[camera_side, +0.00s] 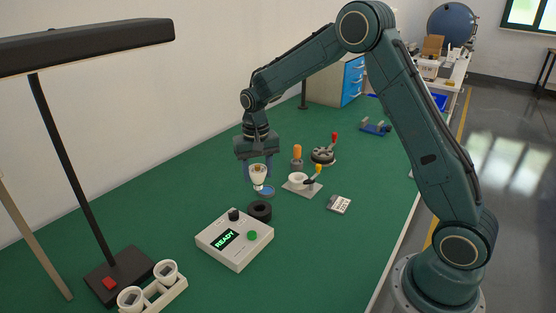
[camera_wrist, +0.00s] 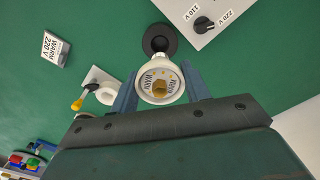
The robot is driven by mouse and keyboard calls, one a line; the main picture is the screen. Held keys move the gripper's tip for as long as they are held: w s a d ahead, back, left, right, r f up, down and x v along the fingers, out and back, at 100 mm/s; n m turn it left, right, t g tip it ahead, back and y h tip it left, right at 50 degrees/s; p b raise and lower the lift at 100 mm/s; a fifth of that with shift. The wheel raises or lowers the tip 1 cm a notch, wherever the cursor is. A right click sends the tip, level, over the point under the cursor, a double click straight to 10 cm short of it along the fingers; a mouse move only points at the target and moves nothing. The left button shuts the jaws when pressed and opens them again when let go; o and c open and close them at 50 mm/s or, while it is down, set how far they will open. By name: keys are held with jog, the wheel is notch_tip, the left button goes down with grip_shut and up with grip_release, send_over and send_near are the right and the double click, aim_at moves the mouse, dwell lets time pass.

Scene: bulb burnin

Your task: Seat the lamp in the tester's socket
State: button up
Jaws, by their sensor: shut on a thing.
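My gripper (camera_side: 259,166) points down over the table, its two blue fingers shut on the white lamp (camera_side: 258,176). In the wrist view the lamp (camera_wrist: 147,92) sits between the fingers (camera_wrist: 160,86), its round face with "WARM" lettering and a yellow centre turned to the camera. The lamp is in the air. The black ring-shaped socket (camera_side: 260,207) lies beside the white tester (camera_side: 222,251), below and slightly right of the lamp in the side view. In the wrist view the socket (camera_wrist: 159,32) shows just beyond the lamp, partly covered by it. The tester display reads "READY".
A "WARM 220 V" card (camera_wrist: 54,46) and a white fixture with a yellow lever (camera_side: 302,189) lie nearby. A rack (camera_side: 168,292) with two white cups stands front left by the desk-lamp base (camera_side: 119,275). The tester's black knob (camera_wrist: 204,24) sits between 110 V and 220 V marks.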

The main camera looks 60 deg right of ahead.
aim_at(258, 188)
jog(key=shift+f, duration=0.15)
jog(key=shift+f, duration=2.8)
jog(key=shift+f, duration=1.55)
dwell(0.8)
jog(key=o, duration=1)
jog(key=shift+r, duration=0.15)
notch_tip(258, 188, up, 14)
jog(key=shift+f, duration=0.2)
jog(key=shift+r, duration=0.1)
